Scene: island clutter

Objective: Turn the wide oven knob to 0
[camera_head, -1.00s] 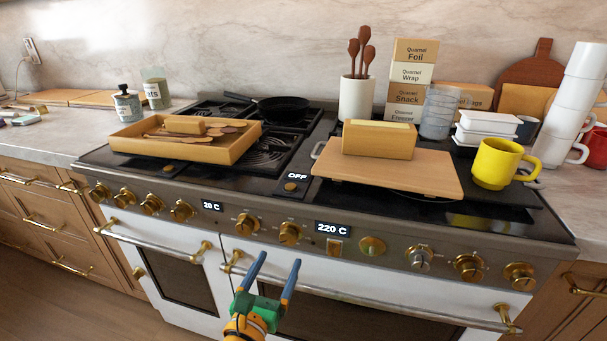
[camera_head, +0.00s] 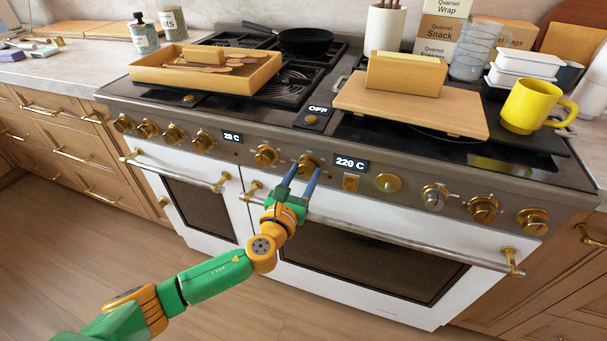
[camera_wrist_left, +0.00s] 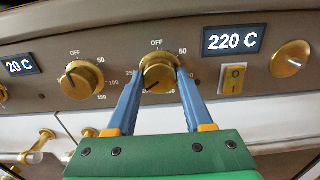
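The wide oven's brass knob (camera_head: 308,163) is on the front panel, just left of the display (camera_head: 350,163) reading 220 C. In the left wrist view the knob (camera_wrist_left: 160,72) sits under OFF and 50 marks, its dark pointer line toward the lower left. My left gripper (camera_head: 304,172) is at this knob. Its blue fingers (camera_wrist_left: 156,82) are apart, one on each side of the knob's lower part; I cannot tell whether they touch it. My right gripper is not in view.
Another knob (camera_head: 265,155) is close on the left, and a rocker switch (camera_head: 351,183) on the right. The oven handle (camera_head: 375,232) runs below. A cutting board (camera_head: 410,107) and yellow mug (camera_head: 533,105) are on the stove top.

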